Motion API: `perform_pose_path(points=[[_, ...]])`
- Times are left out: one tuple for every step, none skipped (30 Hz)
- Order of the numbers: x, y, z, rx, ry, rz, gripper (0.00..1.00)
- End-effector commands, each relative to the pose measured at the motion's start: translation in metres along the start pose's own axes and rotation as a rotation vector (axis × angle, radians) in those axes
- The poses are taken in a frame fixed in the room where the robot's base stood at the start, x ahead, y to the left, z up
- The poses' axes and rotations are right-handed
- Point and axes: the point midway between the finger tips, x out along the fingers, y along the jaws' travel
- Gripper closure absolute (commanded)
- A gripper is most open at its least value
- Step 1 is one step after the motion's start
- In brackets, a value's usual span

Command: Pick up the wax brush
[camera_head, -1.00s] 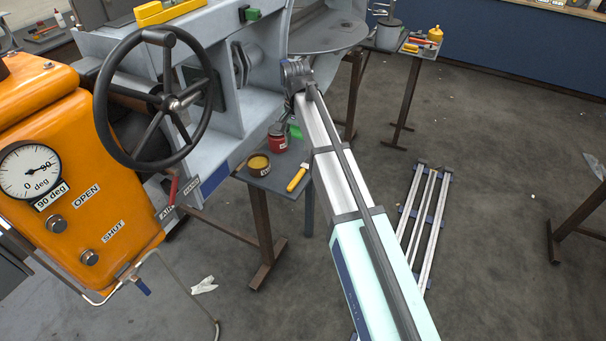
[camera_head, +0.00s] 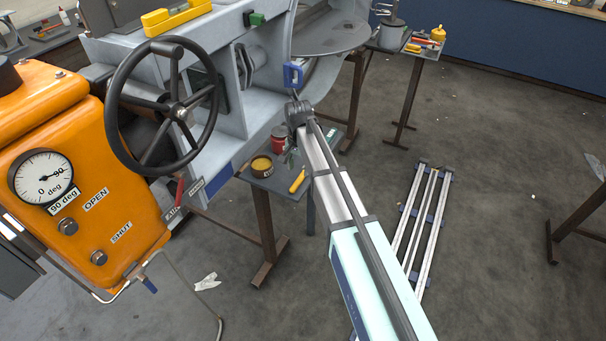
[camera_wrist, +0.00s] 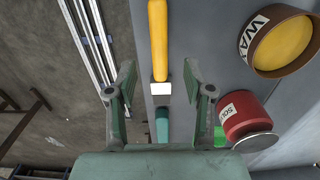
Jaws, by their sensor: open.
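The wax brush has a yellow handle (camera_wrist: 158,40) and a white end piece (camera_wrist: 160,91). It lies on a small grey side table (camera_head: 283,185). In the head view part of its yellow handle (camera_head: 297,182) shows beside my arm. My gripper (camera_wrist: 158,78) is open, its two fingers on either side of the white end piece as seen in the wrist view. Nothing is held. I cannot tell the height of the fingers above the table. A teal piece shows between the fingers, partly hidden by the gripper body.
A wax tin (camera_wrist: 283,45) and a red can (camera_wrist: 243,118) stand right of the brush. A green item (camera_wrist: 220,136) lies by the right finger. The table edge runs left of the brush.

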Motion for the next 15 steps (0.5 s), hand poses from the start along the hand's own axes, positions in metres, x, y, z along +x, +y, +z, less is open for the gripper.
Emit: perform_pose_path(points=[[0.001, 0.000, 0.000, 0.000, 0.000, 0.000, 0.48], [0.002, 0.000, 0.000, 0.000, 0.000, 0.000, 0.48], [0.004, 0.000, 0.000, 0.000, 0.000, 0.000, 0.48], [0.005, 0.000, -0.001, 0.000, 0.000, 0.000, 0.48], [0.007, 0.000, -0.001, 0.000, -0.001, 0.001, 0.48], [0.011, 0.001, -0.001, 0.000, -0.002, 0.001, 0.48], [0.013, 0.001, -0.001, 0.000, -0.002, 0.002, 0.48], [0.016, 0.001, -0.001, 0.000, -0.002, 0.001, 0.48], [0.021, 0.001, -0.002, 0.000, -0.002, 0.001, 0.48], [0.025, 0.001, -0.002, 0.000, -0.002, 0.002, 0.48], [0.028, 0.001, -0.003, 0.000, -0.002, 0.002, 0.48], [0.033, 0.001, -0.003, 0.000, -0.002, 0.001, 0.48], [0.038, 0.001, -0.003, 0.000, -0.002, 0.001, 0.48], [0.041, 0.001, -0.003, 0.000, -0.002, 0.002, 0.48], [0.045, 0.001, -0.003, 0.000, -0.002, 0.001, 0.48]])
